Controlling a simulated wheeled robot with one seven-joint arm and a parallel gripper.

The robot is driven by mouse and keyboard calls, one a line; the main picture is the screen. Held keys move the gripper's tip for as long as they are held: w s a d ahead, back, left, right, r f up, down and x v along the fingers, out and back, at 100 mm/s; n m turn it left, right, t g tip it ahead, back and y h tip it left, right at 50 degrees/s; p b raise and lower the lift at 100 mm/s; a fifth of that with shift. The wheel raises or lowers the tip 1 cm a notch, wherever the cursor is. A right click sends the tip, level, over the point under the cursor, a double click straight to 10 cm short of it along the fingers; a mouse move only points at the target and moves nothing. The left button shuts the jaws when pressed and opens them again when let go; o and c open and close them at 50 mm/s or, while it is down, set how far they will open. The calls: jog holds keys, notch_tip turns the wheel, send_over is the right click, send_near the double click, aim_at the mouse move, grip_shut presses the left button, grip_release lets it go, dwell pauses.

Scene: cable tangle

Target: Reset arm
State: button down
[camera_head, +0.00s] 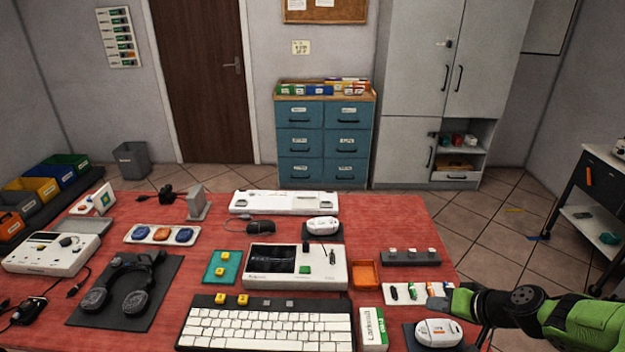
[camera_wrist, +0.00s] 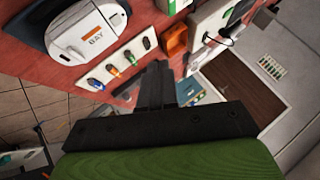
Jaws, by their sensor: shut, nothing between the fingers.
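My gripper (camera_head: 452,301) is at the right edge of the red table (camera_head: 120,200), in the head view. My green and black arm reaches in from the right. In the wrist view my gripper (camera_wrist: 158,80) shows as dark fingers close together, shut and empty. It is above or beside the table edge, near a white device (camera_head: 438,332) on a dark pad and a white strip with several coloured plugs (camera_head: 405,294). In the wrist view the white device (camera_wrist: 85,30) is at upper left and the plug strip (camera_wrist: 120,62) lies just left of the fingers.
A keyboard (camera_head: 265,325), a white box (camera_head: 372,325), an orange tray (camera_head: 364,273) and a white console (camera_head: 295,265) crowd the table. A headset (camera_head: 125,290) lies at left. Tiled floor (camera_head: 490,245) is open right of the table. A dark cart (camera_head: 600,200) stands at far right.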

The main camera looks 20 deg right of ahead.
jog(key=s+a+r+n+g+h+p, duration=0.1)
jog(key=a+r+n+g, duration=0.1)
jog(key=a+r, duration=0.35)
jog(key=s+a+r+n+g+h+p, duration=0.1)
jog(key=a+r+n+g, duration=0.15)
jog(key=a, duration=0.55)
jog(key=s+a+r+t+h+p, duration=0.1)
jog(key=s+a+r, duration=0.9)
jog(key=s, duration=0.2)
jog(key=shift+s+r+n+p, duration=0.15)
jog(key=shift+s+n+p, duration=0.2)
jog(key=shift+s+p, duration=0.05)
jog(key=shift+t, duration=0.25)
